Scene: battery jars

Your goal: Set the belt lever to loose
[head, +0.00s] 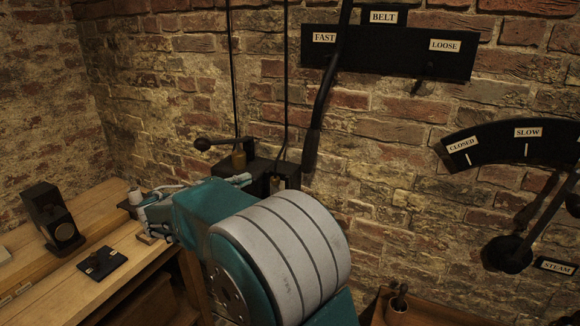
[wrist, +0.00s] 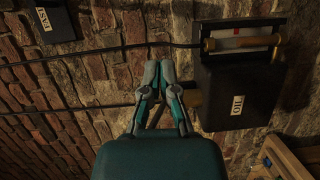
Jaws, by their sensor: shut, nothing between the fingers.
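The belt lever (head: 322,100) is a long black bar in the head view, in front of the black belt plate (head: 390,52) on the brick wall. It slants, with its thick lower end hanging left of the plate's middle, on the side of the FAST label (head: 324,37). The LOOSE label (head: 445,45) is at the plate's right end, clear of the lever. My gripper (wrist: 158,68) is shut and empty in the wrist view. In the head view it is low and left of the lever, apart from it. A FAST label (wrist: 46,20) also shows in the wrist view.
A black box marked OIL (wrist: 238,103) is right of my gripper in the wrist view. A wooden bench (head: 105,245) stands at left in the head view. A quadrant (head: 500,145) marked CLOSED and SLOW, with its lever (head: 545,220), is at right.

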